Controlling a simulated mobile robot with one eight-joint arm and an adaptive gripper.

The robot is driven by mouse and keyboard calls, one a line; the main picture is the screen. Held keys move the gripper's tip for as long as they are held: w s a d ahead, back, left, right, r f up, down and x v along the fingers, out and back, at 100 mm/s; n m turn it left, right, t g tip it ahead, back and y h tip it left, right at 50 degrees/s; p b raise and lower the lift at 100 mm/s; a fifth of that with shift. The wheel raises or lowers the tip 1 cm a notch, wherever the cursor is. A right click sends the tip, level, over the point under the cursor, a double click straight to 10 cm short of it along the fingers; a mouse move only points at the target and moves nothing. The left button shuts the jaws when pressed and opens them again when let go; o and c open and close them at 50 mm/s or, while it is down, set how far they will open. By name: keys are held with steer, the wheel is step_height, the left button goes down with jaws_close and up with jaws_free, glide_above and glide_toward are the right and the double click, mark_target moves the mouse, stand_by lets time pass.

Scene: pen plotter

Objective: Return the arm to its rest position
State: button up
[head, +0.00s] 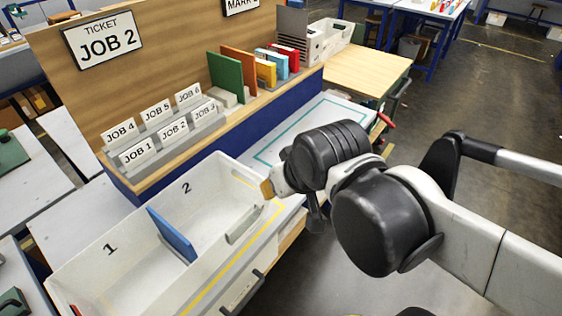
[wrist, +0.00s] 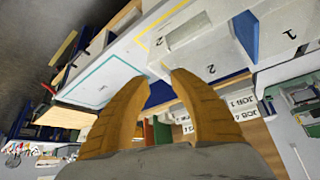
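My gripper (head: 267,189) is at the end of my arm, which reaches in from the right in the head view. It is above the right end of the white two-part bin (head: 225,160), near compartment 2. In the wrist view the two tan fingers of my gripper (wrist: 161,77) stand apart with nothing between them. Only one finger shows clearly in the head view; the wrist hides the rest.
A blue divider (head: 172,235) splits the bin. Behind it are job card slots (head: 165,130), a ticket board (head: 104,42) and colored upright blocks (head: 225,76). A teal-outlined sheet (head: 318,118) lies beyond my gripper. Open floor (head: 497,105) is at right.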

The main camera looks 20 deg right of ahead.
steer(key=shift+m+t+h, duration=0.3)
steer(key=shift+m, duration=0.2)
steer(key=s+d, duration=0.2)
steer(key=d, duration=0.1)
steer(key=shift+s+d, duration=0.15)
steer(key=shift+s, duration=0.1)
steer(key=shift+r, duration=0.15)
stand_by(0.9)
